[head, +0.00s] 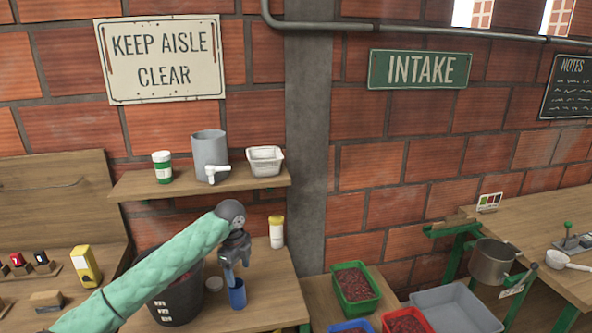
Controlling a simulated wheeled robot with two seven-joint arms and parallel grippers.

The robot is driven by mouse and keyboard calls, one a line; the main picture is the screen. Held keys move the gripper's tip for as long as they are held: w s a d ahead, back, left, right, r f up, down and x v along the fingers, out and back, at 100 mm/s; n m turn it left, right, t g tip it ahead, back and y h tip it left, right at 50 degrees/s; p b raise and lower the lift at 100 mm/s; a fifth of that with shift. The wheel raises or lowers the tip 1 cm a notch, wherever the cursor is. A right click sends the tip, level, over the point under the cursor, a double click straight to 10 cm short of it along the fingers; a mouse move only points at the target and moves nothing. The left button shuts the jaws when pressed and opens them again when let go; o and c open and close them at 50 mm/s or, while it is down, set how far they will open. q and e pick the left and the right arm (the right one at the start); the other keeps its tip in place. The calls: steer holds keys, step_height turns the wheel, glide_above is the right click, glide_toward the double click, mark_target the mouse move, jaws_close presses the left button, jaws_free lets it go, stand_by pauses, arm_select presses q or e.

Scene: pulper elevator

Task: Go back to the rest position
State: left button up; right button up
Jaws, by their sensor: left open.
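My left gripper (237,267) comes in on a green-sleeved arm from the lower left. It is open and points down over the wooden table (270,295). A small blue cup (237,295) stands right below its fingers; I cannot tell whether they touch it. No object shows clearly between the fingers. My right gripper is out of view.
A black basket (172,304) is partly hidden behind my left arm. A yellow-and-white bottle (277,232) stands to the gripper's right. A shelf (135,186) hangs above. Green (355,288) and red (406,321) crates and a grey bin (462,309) stand at right.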

arm_select(q)
steer(key=s+d+f+n+t+h, duration=0.1)
steer(key=s+d+f+n, duration=0.5)
steer(key=s, duration=0.5)
steer(key=s+d+f+n+t+h, duration=0.15)
steer(key=s+d+f, duration=0.25)
steer(key=s+f, duration=0.5)
steer(key=s+a+n+y, duration=0.1)
steer(key=s+a+n, duration=0.25)
steer(key=s, duration=0.55)
steer(key=s+a+n+y, duration=0.1)
steer(key=s+a+n, duration=0.2)
steer(key=s+n, duration=0.35)
steer(key=s+a+n+y, duration=0.15)
steer(key=s+a, duration=0.25)
steer(key=s, duration=0.6)
step_height(320, 180, down, 27)
steer(key=w+d+h, duration=0.1)
steer(key=w+d, duration=0.1)
steer(key=s+f, duration=0.4)
steer(key=f, duration=0.6)
steer(key=s+f, duration=0.4)
steer(key=f, duration=0.7)
steer(key=shift+d+f+g, duration=0.25)
steer(key=shift+f+g, duration=0.05)
steer(key=shift+g, duration=0.15)
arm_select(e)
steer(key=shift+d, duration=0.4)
